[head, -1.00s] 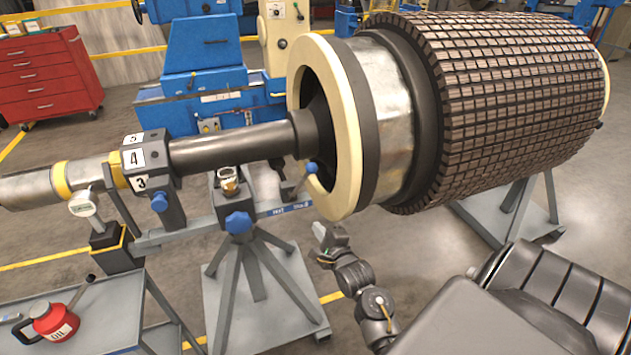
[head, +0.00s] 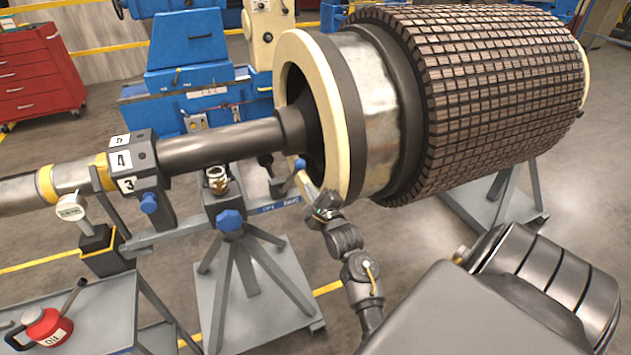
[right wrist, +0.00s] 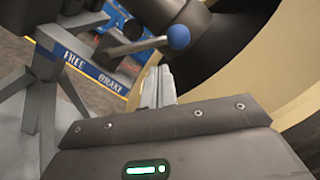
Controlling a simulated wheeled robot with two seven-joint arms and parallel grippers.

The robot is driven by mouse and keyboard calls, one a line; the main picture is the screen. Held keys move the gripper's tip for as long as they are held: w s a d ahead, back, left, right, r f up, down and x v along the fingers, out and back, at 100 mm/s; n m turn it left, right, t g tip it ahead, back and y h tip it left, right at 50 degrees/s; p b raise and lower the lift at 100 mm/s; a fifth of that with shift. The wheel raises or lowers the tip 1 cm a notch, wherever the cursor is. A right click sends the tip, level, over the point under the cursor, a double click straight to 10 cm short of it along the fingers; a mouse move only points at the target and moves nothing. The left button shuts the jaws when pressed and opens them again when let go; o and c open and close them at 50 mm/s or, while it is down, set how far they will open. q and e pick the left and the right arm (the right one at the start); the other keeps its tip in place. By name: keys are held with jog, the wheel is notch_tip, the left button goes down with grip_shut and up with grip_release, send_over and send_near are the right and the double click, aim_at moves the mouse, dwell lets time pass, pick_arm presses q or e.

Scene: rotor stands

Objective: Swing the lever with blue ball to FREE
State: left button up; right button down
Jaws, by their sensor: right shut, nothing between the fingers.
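The lever's blue ball (head: 300,164) stands at the end of a short metal rod, in front of the big cream ring. In the right wrist view the ball (right wrist: 178,37) is at the top, with the rod (right wrist: 136,46) running left to a dark pivot. The blue label plate (right wrist: 82,66) reads FREE at its left and BRAKE at its right; the ball is up and right of BRAKE. My right gripper (head: 309,184) is shut and empty, its fingertips (right wrist: 158,72) just below the ball; contact is unclear. My left gripper is out of view.
The cream ring (head: 296,68) and ribbed rotor (head: 500,90) fill the space behind and right of my right gripper. A grey stand (head: 245,270) with a blue knob (head: 230,221) is to the left. A cart (head: 90,315) carries a red oil can (head: 47,328).

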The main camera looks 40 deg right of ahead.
aim_at(291, 178)
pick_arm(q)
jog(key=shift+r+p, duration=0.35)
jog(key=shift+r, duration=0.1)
pick_arm(e)
jog(key=shift+x, duration=2.4)
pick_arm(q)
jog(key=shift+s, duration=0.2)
pick_arm(e)
jog(key=shift+w, duration=0.15)
